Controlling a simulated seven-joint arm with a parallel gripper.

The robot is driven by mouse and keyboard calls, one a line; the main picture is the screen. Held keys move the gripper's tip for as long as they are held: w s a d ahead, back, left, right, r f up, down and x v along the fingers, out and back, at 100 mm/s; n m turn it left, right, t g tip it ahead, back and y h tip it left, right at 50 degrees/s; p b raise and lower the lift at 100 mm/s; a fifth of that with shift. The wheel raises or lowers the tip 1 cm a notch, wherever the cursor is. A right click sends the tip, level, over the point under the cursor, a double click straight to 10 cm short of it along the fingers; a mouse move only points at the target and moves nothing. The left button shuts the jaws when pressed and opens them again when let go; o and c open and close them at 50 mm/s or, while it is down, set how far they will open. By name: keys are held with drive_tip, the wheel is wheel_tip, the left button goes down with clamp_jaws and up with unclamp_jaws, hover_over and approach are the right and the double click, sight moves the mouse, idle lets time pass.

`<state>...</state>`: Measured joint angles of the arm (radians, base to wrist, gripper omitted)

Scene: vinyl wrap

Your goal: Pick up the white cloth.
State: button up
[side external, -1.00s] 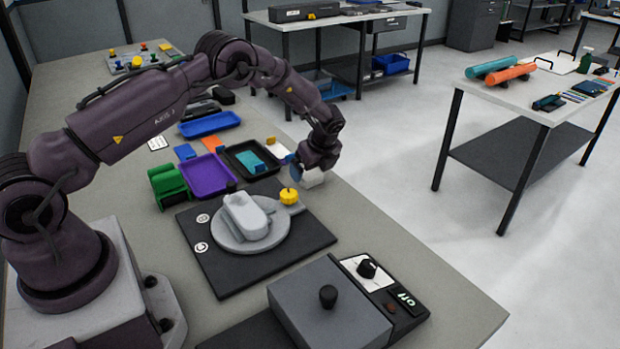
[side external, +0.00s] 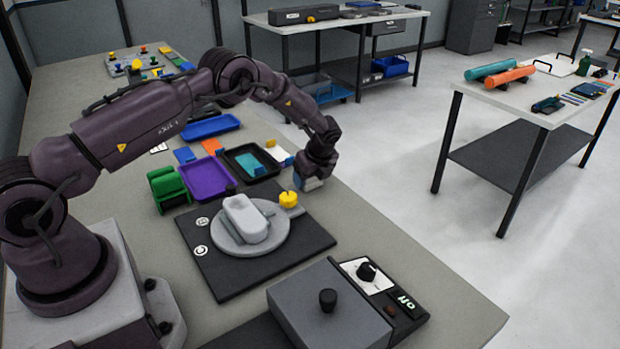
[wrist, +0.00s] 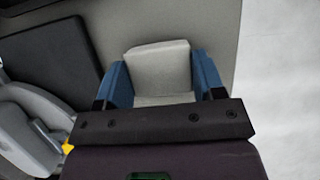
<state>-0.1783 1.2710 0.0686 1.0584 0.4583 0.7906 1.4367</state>
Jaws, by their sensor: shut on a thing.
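The white cloth (wrist: 158,68) is a folded, pale block-like piece in the wrist view, lying between the two blue fingers of my gripper (wrist: 162,82). My gripper is shut on it. In the side view my gripper (side external: 308,182) is at the right edge of the bench, just beyond the yellow knob. There only a small pale part of the cloth (side external: 313,184) shows below the gripper, and the rest is hidden. I cannot tell whether the cloth touches the bench.
A black base with a round grey turntable (side external: 270,240) and yellow knob (side external: 288,199) stands near the gripper. A purple tray (side external: 207,179), a black tray (side external: 232,155) and a green holder (side external: 167,186) lie to the left. A grey box (side external: 328,308) is in front. The bench's right edge is close.

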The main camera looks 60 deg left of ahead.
drive_tip(key=shift+r, duration=0.55)
drive_tip(key=s+d+r, duration=0.2)
drive_tip(key=s+r, duration=0.4)
drive_tip(key=s+d+r, duration=0.2)
drive_tip(key=s+r, duration=0.3)
drive_tip(key=s, duration=0.2)
drive_tip(key=shift+s+d+r, duration=0.15)
drive_tip(key=shift+d+r, duration=0.1)
drive_tip(key=shift+r, duration=0.15)
